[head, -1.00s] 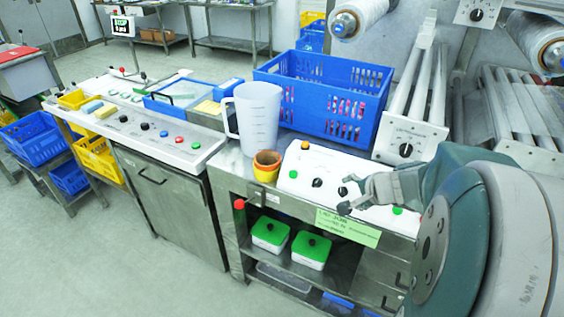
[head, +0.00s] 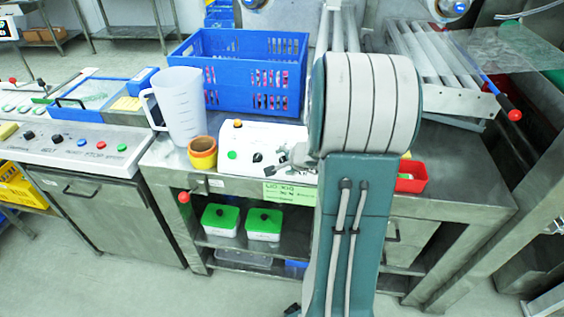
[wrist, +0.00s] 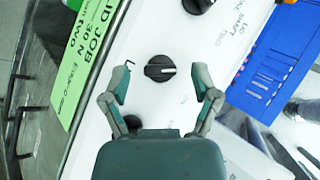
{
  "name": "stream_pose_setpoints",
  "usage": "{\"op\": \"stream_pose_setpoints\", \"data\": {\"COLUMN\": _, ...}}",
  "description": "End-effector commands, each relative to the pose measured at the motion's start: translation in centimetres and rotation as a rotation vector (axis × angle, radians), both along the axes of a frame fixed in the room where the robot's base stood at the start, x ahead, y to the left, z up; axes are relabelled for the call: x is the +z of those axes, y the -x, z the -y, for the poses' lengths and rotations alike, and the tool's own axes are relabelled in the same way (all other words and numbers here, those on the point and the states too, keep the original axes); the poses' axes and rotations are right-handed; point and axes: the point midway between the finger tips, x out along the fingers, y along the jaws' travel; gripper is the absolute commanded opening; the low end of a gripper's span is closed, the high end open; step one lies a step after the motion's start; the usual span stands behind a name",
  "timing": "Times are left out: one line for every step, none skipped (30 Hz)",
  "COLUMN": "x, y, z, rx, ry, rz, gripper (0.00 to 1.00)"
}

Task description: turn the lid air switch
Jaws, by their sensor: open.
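A white control box (head: 262,133) with black rotary knobs stands on the steel bench. In the wrist view, a black knob (wrist: 160,68) with a white pointer line lies between my fingertips, with a gap on both sides. The pointer runs roughly sideways. A second black knob (wrist: 197,4) is at the top edge, and a third (wrist: 140,133) is partly hidden by my gripper. I cannot read which knob is the lid air switch. My gripper (wrist: 164,82) is open and empty over the panel. My arm hides the box's right part in the head view.
A blue crate (head: 240,70), a clear jug (head: 182,108) and an orange-yellow cup (head: 203,153) stand close around the box. A green label (head: 289,193) hangs on the bench front. A red tray (head: 411,178) is to the right of my arm.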

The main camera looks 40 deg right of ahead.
Motion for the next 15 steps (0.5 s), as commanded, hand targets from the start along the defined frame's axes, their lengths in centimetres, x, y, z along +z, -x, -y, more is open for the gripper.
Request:
{"op": "stream_pose_setpoints", "data": {"x": -0.49, "y": -0.38, "z": 0.02, "rx": -0.001, "ry": -0.002, "rz": -0.002, "gripper": 0.79}}
{"op": "stream_pose_setpoints", "data": {"x": -0.66, "y": -0.58, "z": 0.08, "rx": -0.001, "ry": -0.002, "rz": -0.002, "gripper": 0.79}}
{"op": "stream_pose_setpoints", "data": {"x": -0.86, "y": -0.8, "z": 0.13, "rx": 0.0, "ry": -0.001, "rz": -0.001, "gripper": 0.79}}
{"op": "stream_pose_setpoints", "data": {"x": -0.99, "y": -0.93, "z": 0.16, "rx": -0.001, "ry": -0.002, "rz": -0.001, "gripper": 0.79}}
{"op": "stream_pose_setpoints", "data": {"x": -1.08, "y": -1.02, "z": 0.16, "rx": 0.0, "ry": -0.001, "rz": -0.001, "gripper": 0.79}}
{"op": "stream_pose_setpoints", "data": {"x": -1.15, "y": -1.11, "z": 0.14, "rx": 0.0, "ry": -0.001, "rz": -0.001, "gripper": 0.79}}
{"op": "stream_pose_setpoints", "data": {"x": -1.18, "y": -1.15, "z": 0.11, "rx": -0.001, "ry": -0.001, "rz": 0.0, "gripper": 0.79}}
{"op": "stream_pose_setpoints", "data": {"x": -1.19, "y": -1.18, "z": 0.09, "rx": 0.0, "ry": 0.0, "rz": 0.0, "gripper": 0.79}}
{"op": "stream_pose_setpoints", "data": {"x": -1.19, "y": -1.19, "z": 0.08, "rx": 0.0, "ry": 0.0, "rz": 0.0, "gripper": 0.79}}
{"op": "stream_pose_setpoints", "data": {"x": -1.19, "y": -1.19, "z": 0.08, "rx": 0.0, "ry": 0.0, "rz": 0.0, "gripper": 0.79}}
{"op": "stream_pose_setpoints", "data": {"x": -1.19, "y": -1.19, "z": 0.08, "rx": 0.0, "ry": 0.0, "rz": 0.0, "gripper": 0.79}}
{"op": "stream_pose_setpoints", "data": {"x": -1.16, "y": -1.18, "z": 0.07, "rx": 0.0, "ry": 0.0, "rz": 0.0, "gripper": 0.79}}
{"op": "stream_pose_setpoints", "data": {"x": -1.14, "y": -1.18, "z": 0.03, "rx": 0.0, "ry": 0.0, "rz": 0.0, "gripper": 0.79}}
{"op": "stream_pose_setpoints", "data": {"x": -1.13, "y": -1.18, "z": 0.01, "rx": -0.001, "ry": 0.001, "rz": 0.0, "gripper": 0.79}}
{"op": "stream_pose_setpoints", "data": {"x": -1.13, "y": -1.18, "z": -0.01, "rx": -0.001, "ry": 0.001, "rz": 0.0, "gripper": 0.61}}
